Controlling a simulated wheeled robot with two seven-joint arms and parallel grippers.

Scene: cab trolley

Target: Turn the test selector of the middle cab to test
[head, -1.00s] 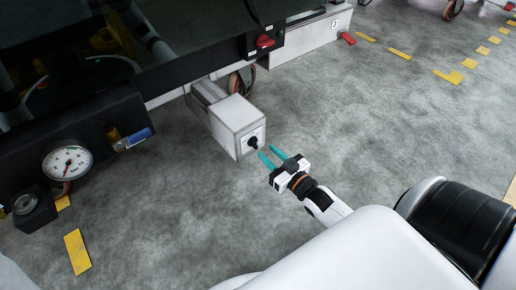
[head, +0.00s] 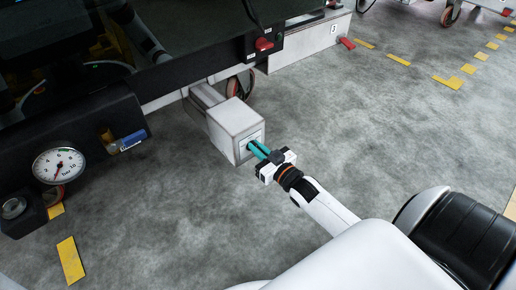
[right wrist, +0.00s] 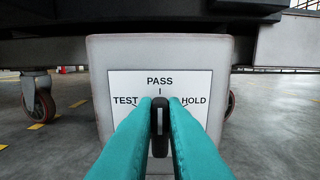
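The test selector is a black knob (right wrist: 159,112) on the end face of a light grey box (head: 232,121) that sticks out under the dark cab. In the right wrist view its white plate (right wrist: 120,82) reads PASS at the top, TEST at left and HOLD at right. The knob stands upright, in line with the PASS mark. My right gripper (head: 254,148) has its teal fingers closed on the knob, one on each side. In the head view the fingers hide the knob. My left gripper is not in view.
A pressure gauge (head: 58,165) and a dark beam (head: 75,135) are at left. Wheels stand beneath the trolley. The grey floor (head: 370,130) with yellow marks is open to the right.

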